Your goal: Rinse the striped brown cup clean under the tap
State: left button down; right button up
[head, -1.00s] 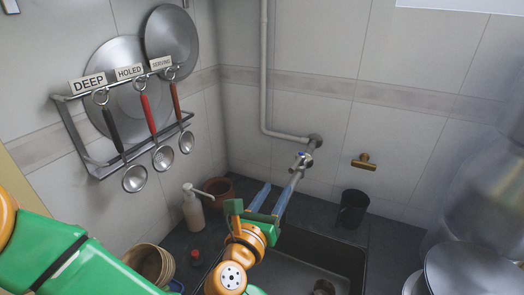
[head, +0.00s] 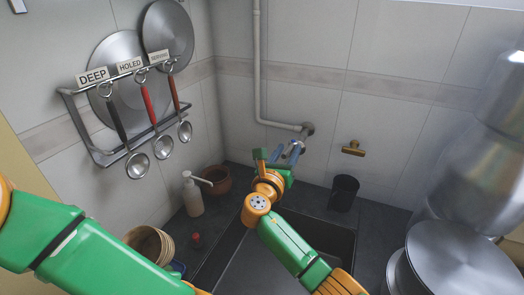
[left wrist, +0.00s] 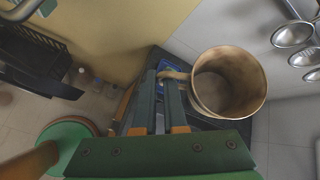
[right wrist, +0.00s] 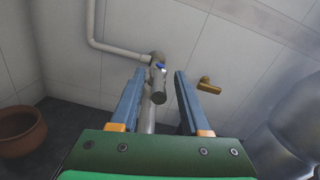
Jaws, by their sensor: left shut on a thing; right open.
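The striped brown cup (head: 150,243) is at the lower left of the head view, beside the sink. In the left wrist view the cup (left wrist: 231,80) is tilted with its mouth facing the camera, and its inside looks brownish. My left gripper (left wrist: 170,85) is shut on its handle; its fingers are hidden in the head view. The grey tap (right wrist: 152,88) with a blue mark comes from the wall pipe over the sink (head: 318,232). My right gripper (right wrist: 158,76) is open, its fingers on either side of the tap with gaps. I see no water running.
A soap dispenser (head: 193,198), a brown pot (head: 216,180) and a small red-topped item (head: 196,240) stand left of the sink. A dark tumbler (head: 343,193) stands behind it. Steel canisters (head: 462,258) crowd the right. Ladles (head: 138,165) hang on the left wall.

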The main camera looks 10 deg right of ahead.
jog(key=shift+w, duration=0.1)
grip_shut()
jog(key=shift+f, duration=0.1)
dwell(1.1)
